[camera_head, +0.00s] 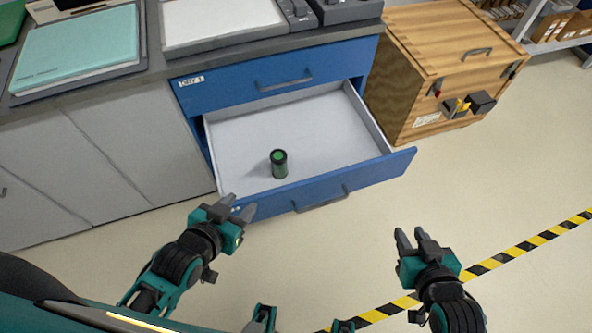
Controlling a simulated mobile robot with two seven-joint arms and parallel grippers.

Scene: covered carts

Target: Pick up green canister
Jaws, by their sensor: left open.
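The green canister (279,164), dark with a green top and band, stands upright in the open blue drawer (330,189), near its front wall. My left gripper (238,207) is open and empty by the drawer's front left corner, left of and nearer to me than the canister. It is apart from the canister. My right gripper (411,236) is in front of the drawer to the right, over the floor. Its fingers look spread with nothing between them.
A closed blue drawer (270,84) and the dark countertop (155,66) are above the open drawer. A wooden crate (420,60) stands to the right. Grey cabinet doors (90,160) are on the left. Yellow-black tape (520,247) crosses the clear floor at right.

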